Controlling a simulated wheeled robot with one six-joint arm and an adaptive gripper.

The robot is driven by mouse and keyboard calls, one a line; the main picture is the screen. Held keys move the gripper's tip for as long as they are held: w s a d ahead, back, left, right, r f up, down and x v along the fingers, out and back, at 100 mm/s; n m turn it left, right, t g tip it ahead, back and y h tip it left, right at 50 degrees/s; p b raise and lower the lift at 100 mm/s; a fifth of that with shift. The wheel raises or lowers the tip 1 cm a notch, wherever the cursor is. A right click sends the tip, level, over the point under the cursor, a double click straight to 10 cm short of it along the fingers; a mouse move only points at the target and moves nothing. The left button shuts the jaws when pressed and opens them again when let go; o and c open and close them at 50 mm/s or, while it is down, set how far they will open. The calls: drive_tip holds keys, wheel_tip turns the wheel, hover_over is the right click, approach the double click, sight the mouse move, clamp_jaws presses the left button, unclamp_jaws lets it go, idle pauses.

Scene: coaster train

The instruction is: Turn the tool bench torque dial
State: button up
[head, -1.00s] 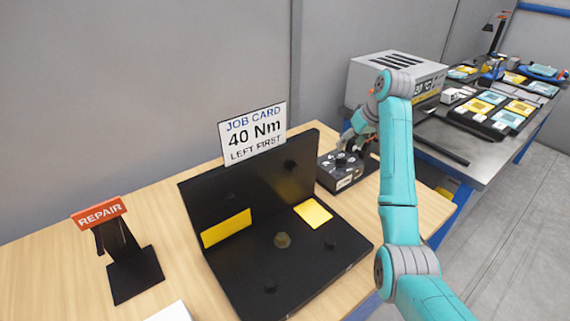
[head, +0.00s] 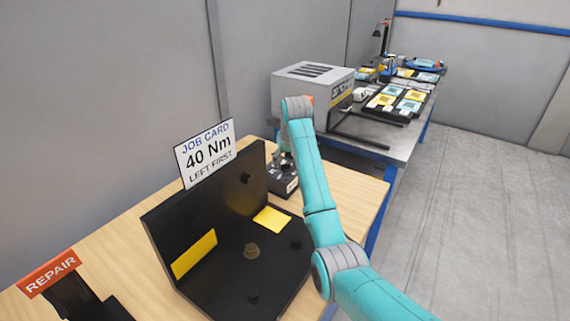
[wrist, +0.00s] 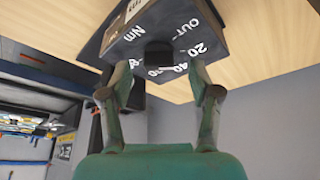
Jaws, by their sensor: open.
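The torque dial box (head: 284,184) is a dark box on the wooden bench, partly hidden behind my arm in the head view. In the wrist view its face (wrist: 195,18) carries white marks reading Nm, OUT, 20 and 40, with others partly covered. The black dial knob (wrist: 158,53) sticks out of that face. My gripper (wrist: 158,68) is open, with one finger to the left and one to the right of the knob. I cannot tell whether either finger touches it. A job card (head: 207,153) reads "40 Nm, LEFT FIRST".
A black angled fixture (head: 215,270) with yellow pads stands left of my arm. An orange REPAIR sign (head: 48,272) is at the far left. A grey case (head: 310,93) and a metal table (head: 385,142) with parts lie beyond. Open floor (head: 470,220) is at right.

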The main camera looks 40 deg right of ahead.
drive_tip(key=shift+x, duration=1.1)
drive_tip(key=c, duration=1.1)
drive_tip(key=shift+d, duration=0.1)
drive_tip(key=shift+c, duration=0.3)
drive_tip(key=shift+n, duration=0.3)
drive_tip(key=n, duration=0.1)
drive_tip(key=n+y, duration=0.1)
drive_tip(key=n, duration=0.1)
drive_tip(key=n+y, duration=0.1)
drive_tip(key=shift+d, duration=0.25)
drive_tip(key=shift+d+n+y, duration=0.1)
drive_tip(key=shift+n+y, duration=0.35)
drive_tip(key=shift+n, duration=0.9)
drive_tip(key=shift+d+n+y, duration=0.1)
drive_tip(key=shift+n+y, duration=0.35)
drive_tip(key=shift+n, duration=0.9)
